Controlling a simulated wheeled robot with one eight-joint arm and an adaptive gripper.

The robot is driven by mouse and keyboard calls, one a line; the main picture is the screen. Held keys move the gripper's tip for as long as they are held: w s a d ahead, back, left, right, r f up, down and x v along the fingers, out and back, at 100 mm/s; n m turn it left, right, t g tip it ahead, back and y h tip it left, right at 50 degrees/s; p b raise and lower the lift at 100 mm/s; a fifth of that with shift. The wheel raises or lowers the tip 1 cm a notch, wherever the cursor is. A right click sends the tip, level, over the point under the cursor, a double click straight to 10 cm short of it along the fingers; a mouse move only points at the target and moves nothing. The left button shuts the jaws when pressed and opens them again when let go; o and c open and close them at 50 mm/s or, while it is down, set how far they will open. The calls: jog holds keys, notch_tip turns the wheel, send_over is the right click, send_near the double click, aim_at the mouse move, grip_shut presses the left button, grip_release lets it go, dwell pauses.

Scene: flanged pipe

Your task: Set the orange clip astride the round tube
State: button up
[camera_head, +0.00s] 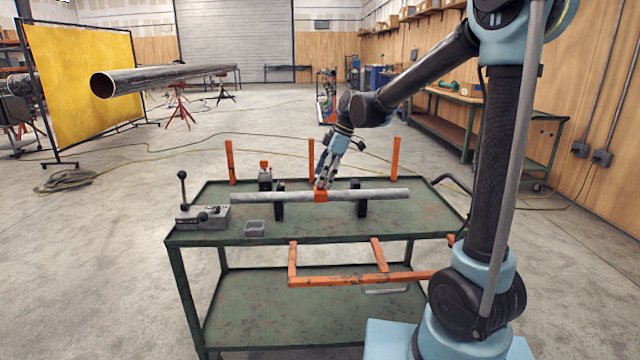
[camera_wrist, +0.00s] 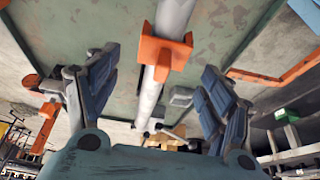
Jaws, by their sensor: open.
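The orange clip (camera_head: 321,196) sits on the round tube (camera_head: 385,194) near its middle. In the wrist view the clip (camera_wrist: 164,52) crosses over the tube (camera_wrist: 147,100), with an orange part on each side of it. The grey tube lies level across two dark supports (camera_head: 279,205). My gripper (camera_head: 326,182) is just above the clip, pointing down. In the wrist view its two fingers (camera_wrist: 160,65) stand wide apart, one on each side of the clip, with gaps between. The underside of the clip is hidden.
The green bench (camera_head: 400,228) carries a grey fixture with a lever (camera_head: 203,217), a small grey tray (camera_head: 255,228) and an orange-topped device (camera_head: 265,176). Orange posts (camera_head: 229,160) rise at the back edge. The front right of the bench top is clear.

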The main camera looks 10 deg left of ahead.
jog(key=v, duration=0.9)
jog(key=shift+r, duration=0.3)
jog(key=shift+s, duration=0.1)
